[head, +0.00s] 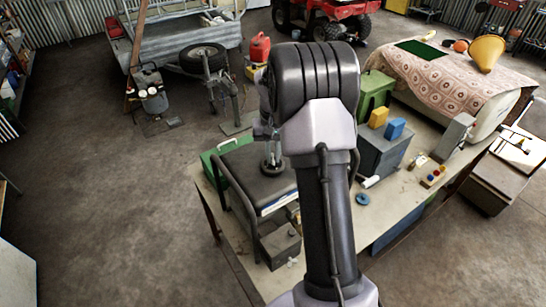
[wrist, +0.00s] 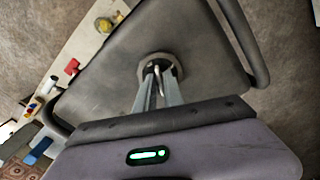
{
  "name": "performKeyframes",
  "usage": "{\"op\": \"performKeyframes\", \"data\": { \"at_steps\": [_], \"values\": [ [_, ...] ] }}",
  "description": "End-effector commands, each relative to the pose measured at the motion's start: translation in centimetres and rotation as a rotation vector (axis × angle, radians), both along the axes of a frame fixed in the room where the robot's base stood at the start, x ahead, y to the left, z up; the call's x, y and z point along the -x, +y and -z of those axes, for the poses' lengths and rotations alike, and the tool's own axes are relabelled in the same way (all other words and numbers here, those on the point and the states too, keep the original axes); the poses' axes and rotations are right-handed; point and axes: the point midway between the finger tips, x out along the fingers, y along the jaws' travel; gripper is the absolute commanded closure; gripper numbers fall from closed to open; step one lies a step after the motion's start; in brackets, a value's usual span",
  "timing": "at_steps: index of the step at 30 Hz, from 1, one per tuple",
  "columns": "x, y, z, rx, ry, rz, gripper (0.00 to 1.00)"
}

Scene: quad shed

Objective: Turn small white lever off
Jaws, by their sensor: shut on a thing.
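The generator, a black box in a tubular frame, stands on the workbench (head: 325,215); its dark top (head: 250,178) shows left of my arm. A round cap (head: 273,164) sits on that top. In the wrist view the dark top (wrist: 105,90) fills the middle, with the grey-rimmed cap (wrist: 143,66) upon it. A small pale piece, apparently the white lever (wrist: 157,70), shows at the cap between my fingertips. My gripper (wrist: 158,88) is shut on it. The fingers cover much of the cap, so the lever's exact setting is hard to tell.
The generator's tubular frame (wrist: 238,40) rises beside the top. Right of my arm, a grey box (head: 382,158) carries yellow and blue blocks. A blue ring (head: 362,199) lies on the bench. A cloth-covered chest (head: 450,85) stands behind. Open floor (head: 110,210) lies left.

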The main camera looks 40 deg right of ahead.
Motion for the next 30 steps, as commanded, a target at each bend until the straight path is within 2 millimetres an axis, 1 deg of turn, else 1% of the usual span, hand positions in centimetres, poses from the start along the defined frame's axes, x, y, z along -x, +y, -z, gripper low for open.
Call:
{"op": "performKeyframes", "data": {
  "at_steps": [21, 30],
  "values": [
    [-0.08, -0.02, 0.06, 0.000, -0.003, 0.672, 1.00],
    [-0.06, -0.04, 0.03, 0.001, -0.003, 0.908, 1.00]
  ]
}}
